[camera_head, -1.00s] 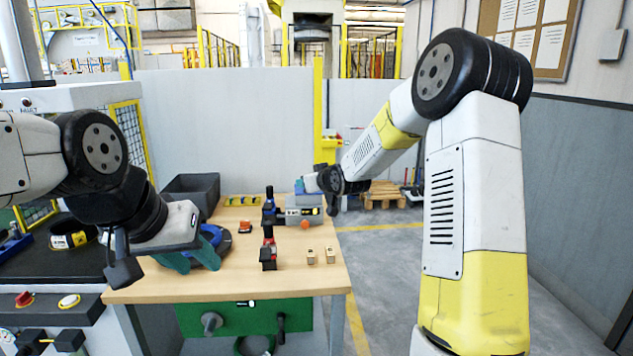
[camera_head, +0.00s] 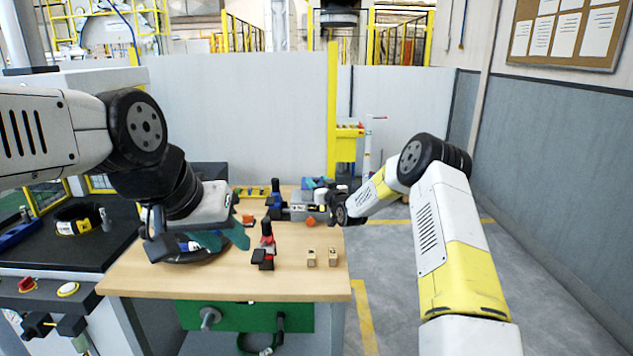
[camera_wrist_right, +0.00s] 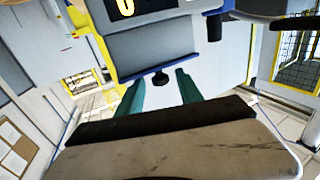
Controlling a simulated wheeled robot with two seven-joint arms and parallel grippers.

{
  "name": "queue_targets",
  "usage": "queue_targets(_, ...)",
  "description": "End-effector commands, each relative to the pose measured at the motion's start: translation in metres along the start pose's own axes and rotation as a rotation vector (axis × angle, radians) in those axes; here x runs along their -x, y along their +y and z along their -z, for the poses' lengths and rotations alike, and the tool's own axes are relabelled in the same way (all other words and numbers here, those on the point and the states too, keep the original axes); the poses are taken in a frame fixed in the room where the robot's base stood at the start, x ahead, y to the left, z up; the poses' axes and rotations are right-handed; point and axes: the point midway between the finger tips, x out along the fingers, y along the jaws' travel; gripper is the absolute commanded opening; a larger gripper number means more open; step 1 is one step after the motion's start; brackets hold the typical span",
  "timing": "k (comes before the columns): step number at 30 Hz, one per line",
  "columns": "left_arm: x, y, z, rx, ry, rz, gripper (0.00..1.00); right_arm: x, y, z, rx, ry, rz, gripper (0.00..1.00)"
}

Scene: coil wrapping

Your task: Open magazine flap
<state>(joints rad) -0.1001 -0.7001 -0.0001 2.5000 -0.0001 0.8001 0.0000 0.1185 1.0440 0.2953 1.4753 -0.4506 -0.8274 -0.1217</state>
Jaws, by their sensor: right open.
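The grey machine (camera_head: 306,212) stands at the back right of the table. In the right wrist view its flat grey panel (camera_wrist_right: 150,48), which looks like the magazine flap, fills the upper middle, with a small black knob (camera_wrist_right: 160,79) at its lower edge. The panel looks closed. My right gripper (camera_wrist_right: 159,84) is open, its teal fingers on either side of the knob; I cannot tell if they touch it. In the head view its fingers are hidden by its wrist. My left gripper (camera_head: 222,239) hangs over the table's left part, its teal fingers apart and empty.
A dark round base (camera_head: 190,257) lies under my left gripper. A red and black tool (camera_head: 265,250) and two small wooden blocks (camera_head: 322,257) stand on the table (camera_head: 225,283). An orange piece (camera_head: 310,221) lies before the machine. The table's front is clear.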

Motion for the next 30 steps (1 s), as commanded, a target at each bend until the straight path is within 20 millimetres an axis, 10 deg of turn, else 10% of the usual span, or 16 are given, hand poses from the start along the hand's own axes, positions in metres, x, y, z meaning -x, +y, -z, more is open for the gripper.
queue_targets(14,0.000,0.000,0.000,0.000,0.000,0.000,0.36,-0.018,0.000,0.000,0.000,-0.001,0.000,0.43)
queue_targets(21,0.000,0.000,0.000,0.000,0.000,0.000,0.36,-0.018,0.000,0.000,0.000,-0.001,0.000,0.02)
queue_targets(30,0.000,0.000,0.000,0.000,0.000,0.000,0.36,-0.018,0.000,0.000,0.000,-0.001,0.000,0.00)
